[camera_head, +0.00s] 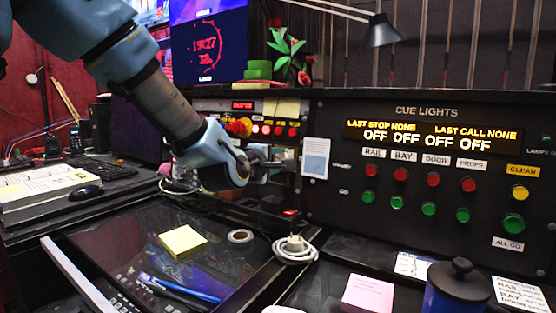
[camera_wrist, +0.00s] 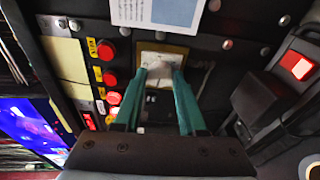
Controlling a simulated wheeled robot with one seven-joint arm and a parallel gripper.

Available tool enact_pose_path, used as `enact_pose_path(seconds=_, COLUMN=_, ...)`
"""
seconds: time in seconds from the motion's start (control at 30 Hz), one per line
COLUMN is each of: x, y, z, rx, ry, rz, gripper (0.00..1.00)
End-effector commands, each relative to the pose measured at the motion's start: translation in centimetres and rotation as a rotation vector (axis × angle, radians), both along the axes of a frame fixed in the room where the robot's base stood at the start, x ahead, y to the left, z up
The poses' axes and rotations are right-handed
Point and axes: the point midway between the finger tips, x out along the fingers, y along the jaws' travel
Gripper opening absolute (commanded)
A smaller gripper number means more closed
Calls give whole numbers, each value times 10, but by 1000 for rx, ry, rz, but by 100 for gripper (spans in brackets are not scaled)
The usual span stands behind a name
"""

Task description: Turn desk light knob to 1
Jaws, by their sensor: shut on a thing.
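My gripper (camera_wrist: 160,72) points at a small pale dial plate (camera_wrist: 174,52) on the black panel in the wrist view. Its two green fingers are closed on the desk light knob at the middle of this plate. The fingers mostly hide the knob, and I cannot read its setting. In the head view, my gripper (camera_head: 268,164) reaches the panel from the left, just left of a pale blue-white paper note. The plate shows there only in part behind the fingers.
Red buttons (camera_wrist: 107,78) with yellow labels sit left of the plate. The cue lights panel (camera_head: 425,220) with red and green buttons is to the right. A desk lamp (camera_head: 381,32) hangs above.

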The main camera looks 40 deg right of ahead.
Motion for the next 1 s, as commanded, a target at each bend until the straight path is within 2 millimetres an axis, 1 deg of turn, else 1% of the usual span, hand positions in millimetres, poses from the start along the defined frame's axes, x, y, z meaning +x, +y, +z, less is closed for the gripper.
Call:
enact_pose_path(seconds=0.4, x=0, y=0, z=-1, rx=0, ry=7, rz=2, gripper=0)
enact_pose_path(seconds=0.43, x=0, y=0, z=-1, rx=0, ry=7, rz=2, gripper=43)
enact_pose_path(seconds=0.5, x=0, y=0, z=-1, rx=0, ry=7, rz=2, gripper=50)
enact_pose_path(seconds=0.67, x=0, y=0, z=0, rx=-1, ry=6, rz=2, gripper=68)
enact_pose_path(seconds=0.7, x=0, y=0, z=0, rx=-1, ry=6, rz=2, gripper=70)
enact_pose_path(seconds=0.9, x=0, y=0, z=0, rx=-2, ry=6, rz=1, gripper=70)
enact_pose_path(seconds=1.0, x=-1, y=3, z=0, rx=-2, ry=6, rz=2, gripper=70)
